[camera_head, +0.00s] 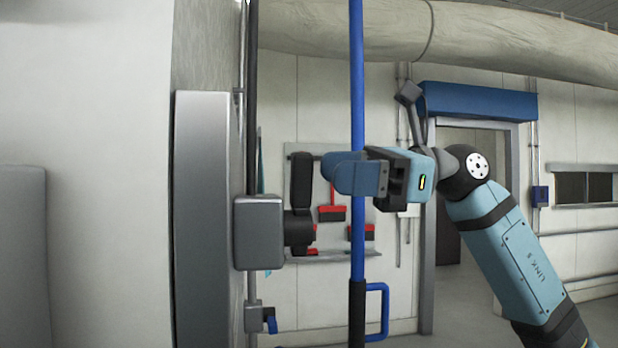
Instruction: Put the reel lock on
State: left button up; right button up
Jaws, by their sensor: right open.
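No part is plainly marked as the reel lock. A grey box (258,232) on the left has a black hub (298,228) on its right side. A black lever (302,180) stands upright from that hub. My right gripper (345,174) comes in from the right and is open, with its blue fingers pointing left toward the lever. In the picture a gap shows between the fingers and the lever. The gripper covers part of an upright blue pole (357,90); I cannot tell whether they touch. My left gripper is not in view.
A blue D-shaped handle (384,310) sits low beside the pole. A grey panel (203,220) stands at left. A small fitting with a blue tap (270,320) is below the box. Red and black items (332,213) hang on the back wall. A doorway (465,200) is behind my right arm.

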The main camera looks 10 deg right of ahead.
jog(key=d+b, duration=0.1)
jog(key=d, duration=0.7)
jog(key=shift+d, duration=0.35)
